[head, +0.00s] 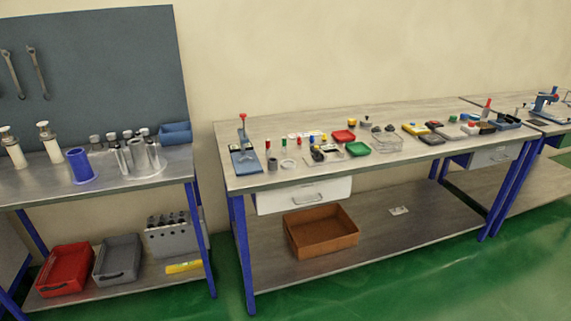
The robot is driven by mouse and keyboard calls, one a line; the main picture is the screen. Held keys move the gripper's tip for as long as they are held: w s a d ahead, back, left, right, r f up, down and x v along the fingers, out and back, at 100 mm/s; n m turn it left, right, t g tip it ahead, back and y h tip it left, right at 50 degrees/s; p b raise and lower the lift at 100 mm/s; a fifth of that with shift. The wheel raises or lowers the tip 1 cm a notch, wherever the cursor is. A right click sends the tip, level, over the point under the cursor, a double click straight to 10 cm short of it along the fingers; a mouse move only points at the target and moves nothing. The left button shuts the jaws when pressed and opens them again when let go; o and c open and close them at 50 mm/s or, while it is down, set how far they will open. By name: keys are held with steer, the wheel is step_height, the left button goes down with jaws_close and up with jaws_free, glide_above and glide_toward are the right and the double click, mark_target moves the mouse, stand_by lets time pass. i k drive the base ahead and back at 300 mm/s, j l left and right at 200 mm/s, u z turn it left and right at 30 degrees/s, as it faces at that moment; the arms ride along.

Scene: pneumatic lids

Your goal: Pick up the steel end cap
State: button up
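I cannot make out with certainty which small part is the steel end cap. On the middle workbench (260,125) stand several small parts. A dark grey cylinder (273,164) stands near the front left edge, by a whitish ring (288,165) that lies flat. Farther right are a clear tray (386,142) and small grey pieces beside it. Any of these grey parts could be the cap; they are too small to tell. My gripper is not in view.
A blue press (245,155) stands at the middle bench's left end. Red (343,135) and green (358,148) trays sit among the parts. The left bench holds metal cylinders and a blue cylinder (80,165). A brown box (321,231) is on the lower shelf. Green floor is free in front.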

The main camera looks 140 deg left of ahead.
mark_target(273, 165)
steer(key=u, duration=4.7)
steer(key=i+l+u, duration=0.15)
steer(key=i, duration=0.55)
steer(key=i+l+u, duration=0.2)
steer(key=i+l, duration=0.15)
steer(key=i, duration=0.35)
steer(key=i+l+u, duration=0.15)
steer(key=i+l, duration=0.25)
steer(key=i, duration=0.25)
steer(key=i+l+u, duration=0.2)
steer(key=i+l, duration=0.25)
steer(key=i, duration=0.2)
